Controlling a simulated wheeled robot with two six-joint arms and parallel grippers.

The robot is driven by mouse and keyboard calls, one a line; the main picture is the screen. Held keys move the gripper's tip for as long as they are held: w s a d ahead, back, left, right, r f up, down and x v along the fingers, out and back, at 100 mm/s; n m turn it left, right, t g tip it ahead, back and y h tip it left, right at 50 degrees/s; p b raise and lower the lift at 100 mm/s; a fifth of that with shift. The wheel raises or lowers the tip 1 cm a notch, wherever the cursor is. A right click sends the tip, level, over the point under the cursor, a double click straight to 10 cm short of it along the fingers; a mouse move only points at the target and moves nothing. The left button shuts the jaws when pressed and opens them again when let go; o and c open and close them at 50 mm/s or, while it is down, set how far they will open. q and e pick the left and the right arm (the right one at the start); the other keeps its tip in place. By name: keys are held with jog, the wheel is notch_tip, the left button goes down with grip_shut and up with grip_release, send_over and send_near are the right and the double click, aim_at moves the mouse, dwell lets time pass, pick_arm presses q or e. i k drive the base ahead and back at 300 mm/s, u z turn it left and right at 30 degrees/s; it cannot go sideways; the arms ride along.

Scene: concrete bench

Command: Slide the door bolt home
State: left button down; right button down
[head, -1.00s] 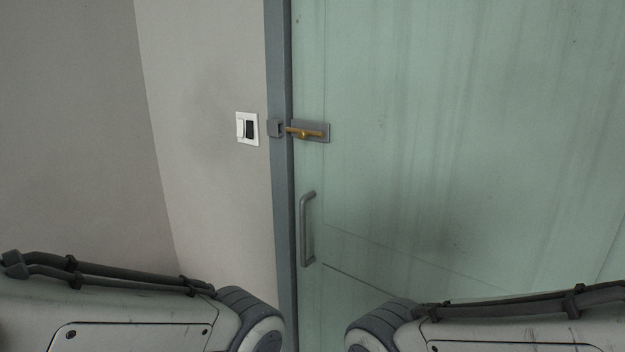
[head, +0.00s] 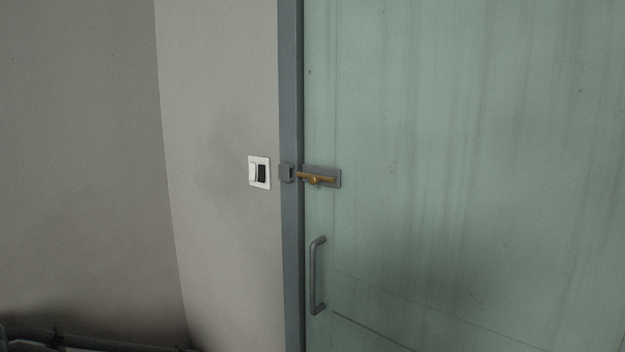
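A brass door bolt (head: 316,179) lies level on a grey backplate (head: 337,178) at the left edge of the pale green door (head: 450,150). Its small knob hangs at the middle of the rod. The rod's left tip is near a grey keeper block (head: 287,173) on the door frame; a small gap seems to lie between them, but it is too small to be sure. Neither of my grippers is in view.
A grey vertical pull handle (head: 317,276) stands out from the door below the bolt. A white switch plate (head: 259,172) with a dark rocker is on the wall left of the blue-grey frame (head: 292,250). The space before the door looks clear.

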aim_at(314, 178)
jog(key=u, duration=0.55)
jog(key=i, duration=0.7)
jog(key=z, duration=0.1)
